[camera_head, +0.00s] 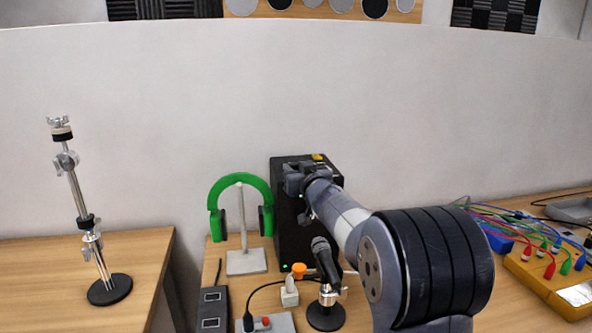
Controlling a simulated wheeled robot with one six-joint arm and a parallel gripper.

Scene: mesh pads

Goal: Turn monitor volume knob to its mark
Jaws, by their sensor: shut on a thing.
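The monitor (287,230) is a tall black box standing at the back of the middle table, with a small green light low on its front. My gripper (306,216) is at the monitor's front face, with my arm reaching in from the lower right. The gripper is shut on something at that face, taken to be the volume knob. The knob and its mark are hidden behind the gripper and wrist.
A microphone (325,262) on a round stand is close below my arm. Green headphones (240,188) hang on a stand left of the monitor. A metal stand (82,215) is on the left table. A yellow box (548,282) with coloured cables is at right.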

